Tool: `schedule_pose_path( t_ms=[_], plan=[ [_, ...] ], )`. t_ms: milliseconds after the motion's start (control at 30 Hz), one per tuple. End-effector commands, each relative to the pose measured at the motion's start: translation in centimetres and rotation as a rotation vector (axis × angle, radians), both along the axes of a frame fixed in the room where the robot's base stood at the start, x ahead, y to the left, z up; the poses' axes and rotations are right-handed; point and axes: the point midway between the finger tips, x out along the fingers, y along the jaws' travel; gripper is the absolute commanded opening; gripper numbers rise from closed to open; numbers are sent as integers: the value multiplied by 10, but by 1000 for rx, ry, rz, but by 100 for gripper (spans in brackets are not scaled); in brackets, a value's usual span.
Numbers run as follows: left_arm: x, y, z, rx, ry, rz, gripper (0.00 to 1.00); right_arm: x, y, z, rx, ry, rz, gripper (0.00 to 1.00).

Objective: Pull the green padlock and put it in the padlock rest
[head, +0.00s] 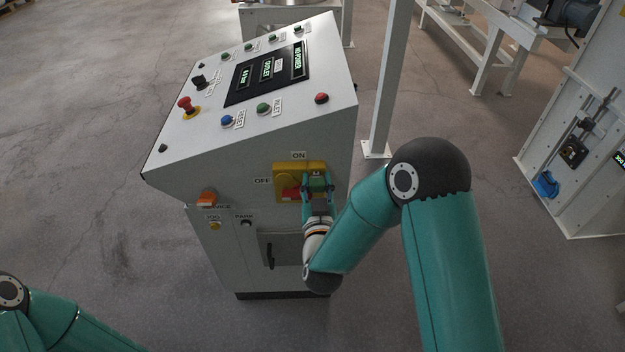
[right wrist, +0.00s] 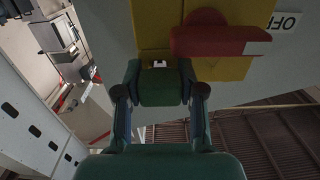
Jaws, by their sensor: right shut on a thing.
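The green padlock (head: 318,185) is at the right side of the yellow switch plate (head: 288,170) on the front of the grey control cabinet. My right gripper (head: 318,188) is shut on the padlock, with one finger on each side of it. In the right wrist view the padlock (right wrist: 160,86) sits between the fingers, close against the yellow plate. Its shackle is mostly hidden. The red switch handle (right wrist: 212,40) is beside it, pointing toward the OFF label. I cannot make out a padlock rest for certain. My left gripper is out of view.
The cabinet has an orange part (head: 206,199) left of the plate and a black door handle (head: 270,256) below. Buttons and a red mushroom knob (head: 186,104) are on its sloped top. A white post (head: 386,80) stands behind. The floor at left is clear.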

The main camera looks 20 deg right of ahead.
Motion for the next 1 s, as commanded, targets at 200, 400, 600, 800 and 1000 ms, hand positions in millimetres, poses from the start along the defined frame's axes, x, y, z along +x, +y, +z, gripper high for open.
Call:
schedule_pose_path(
  t_ms=[200, 400, 600, 800, 1000],
  plan=[
    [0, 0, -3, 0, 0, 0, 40, -3, 1, 1, 1, -5, 0, 0],
    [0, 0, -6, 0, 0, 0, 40, -7, 2, 0, 0, -3, 1, 0],
    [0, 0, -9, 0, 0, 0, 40, -10, 3, 0, 0, -2, 0, 0],
    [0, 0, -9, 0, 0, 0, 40, -11, 3, 1, 0, -2, 0, 0],
    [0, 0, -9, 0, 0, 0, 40, -11, 3, 1, 0, -2, 0, 25]
  ],
)
